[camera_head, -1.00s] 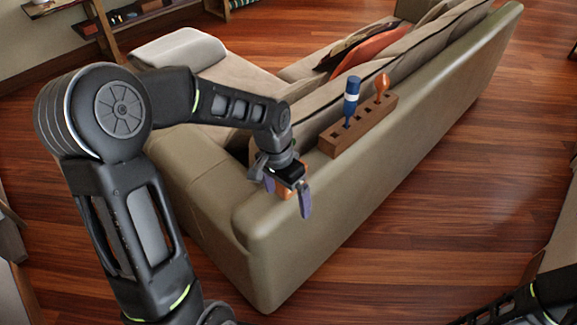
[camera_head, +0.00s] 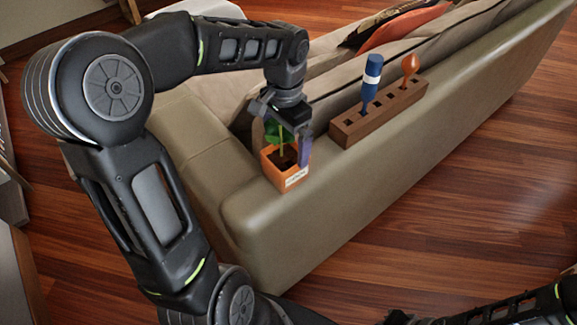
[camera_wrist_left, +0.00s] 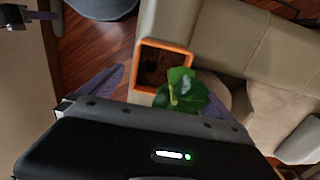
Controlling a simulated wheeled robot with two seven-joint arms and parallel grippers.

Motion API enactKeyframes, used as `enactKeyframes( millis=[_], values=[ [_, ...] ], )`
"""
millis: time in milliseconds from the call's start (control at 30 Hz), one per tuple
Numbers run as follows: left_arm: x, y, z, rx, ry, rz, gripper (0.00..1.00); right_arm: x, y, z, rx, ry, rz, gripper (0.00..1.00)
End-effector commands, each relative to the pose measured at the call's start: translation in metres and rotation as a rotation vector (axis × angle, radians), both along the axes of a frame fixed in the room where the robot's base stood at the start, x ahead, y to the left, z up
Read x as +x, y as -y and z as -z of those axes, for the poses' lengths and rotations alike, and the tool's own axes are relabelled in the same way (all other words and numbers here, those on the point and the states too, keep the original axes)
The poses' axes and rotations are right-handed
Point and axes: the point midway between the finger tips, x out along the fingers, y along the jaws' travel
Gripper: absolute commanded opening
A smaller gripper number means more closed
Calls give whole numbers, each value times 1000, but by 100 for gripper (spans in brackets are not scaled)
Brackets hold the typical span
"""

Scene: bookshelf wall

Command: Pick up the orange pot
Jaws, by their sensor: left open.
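The orange pot (camera_head: 273,173) stands upright on the near end of the sofa back. It is square, with a white label, dark soil and a green plant (camera_head: 279,133). My left gripper (camera_head: 288,138) is open just above and behind it, with one purple finger overlapping the pot's right side in the head view. In the left wrist view the pot's orange rim (camera_wrist_left: 166,43) lies beyond the open, empty fingers (camera_wrist_left: 165,97), and the leaves partly cover it. Whether a finger touches the pot I cannot tell. My right arm (camera_head: 490,312) shows at the bottom right; its gripper is unclear.
A wooden block (camera_head: 385,115) holding a blue-handled tool (camera_head: 371,80) and an orange-handled tool (camera_head: 409,66) sits on the sofa back, right of the pot. The sofa (camera_head: 400,160) stands on open wooden floor (camera_head: 480,200). Cushions lie on its seat side.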

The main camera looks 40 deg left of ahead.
Motion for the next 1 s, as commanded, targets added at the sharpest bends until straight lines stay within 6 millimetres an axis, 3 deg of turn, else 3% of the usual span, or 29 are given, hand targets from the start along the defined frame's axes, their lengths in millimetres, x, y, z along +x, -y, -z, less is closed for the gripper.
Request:
enactKeyframes(
  millis=[200, 500, 833, 1000],
  values=[
    [0, 0, 1, 0, 0, 0, 100, 0, 0, -1, 0, 0, 0, 0],
    [0, 0, 25, -1, 0, -1, 100, 0, 0, -3, 0, 0, 0, 0],
    [-1, 0, 29, -1, -1, -1, 100, 0, 0, -4, 0, 0, 0, 0],
    [-2, 0, 49, -2, -5, 0, 100, 0, 0, -10, 0, 0, 0, 0]
  ],
)
